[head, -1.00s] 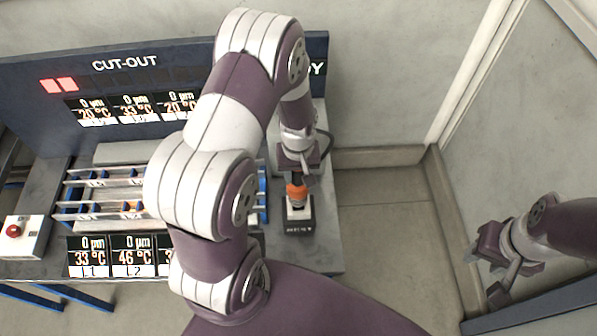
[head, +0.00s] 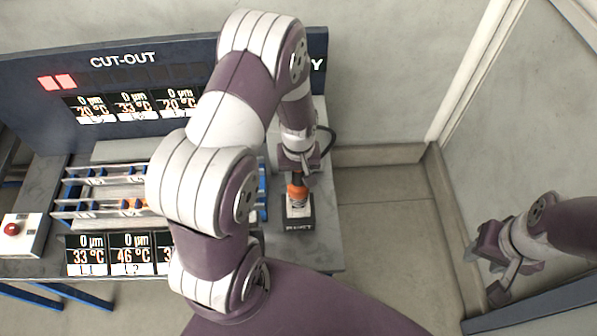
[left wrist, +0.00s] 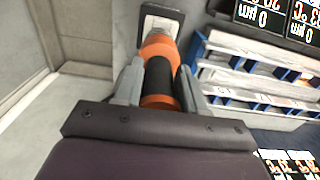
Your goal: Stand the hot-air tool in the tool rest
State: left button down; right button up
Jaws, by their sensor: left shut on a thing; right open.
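The hot-air tool (left wrist: 158,80) is orange with a black band and lies between the fingers of my left gripper (left wrist: 157,88), which is shut on it. In the head view the tool's orange part (head: 297,191) shows just below my left gripper (head: 298,165). The tool rest (head: 299,222), a small block with a dark labelled front, stands directly under the tool. In the left wrist view the rest (left wrist: 161,22) is at the tool's far end. I cannot tell how deep the tool sits in it. My right gripper (head: 492,245) is open and empty at the far right.
A rack with blue ends (head: 100,208) stands left of the rest, partly hidden by my left arm. Displays and a dark CUT-OUT panel (head: 45,110) stand behind. A red button box (head: 20,235) is at the left edge. The floor right of the table is clear.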

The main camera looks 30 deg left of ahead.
pick_arm(q)
jog(key=shift+f+b, duration=0.8)
jog(key=shift+f, duration=0.4)
jog(key=c, duration=0.6)
grip_release()
jog(key=shift+o, duration=0.2)
jog(key=shift+r, duration=0.1)
jog(key=shift+r, duration=0.35)
notch_tip(320, 180, up, 11)
jog(key=shift+s+r+b, duration=0.1)
jog(key=shift+b, duration=1.05)
jog(key=shift+r, duration=0.35)
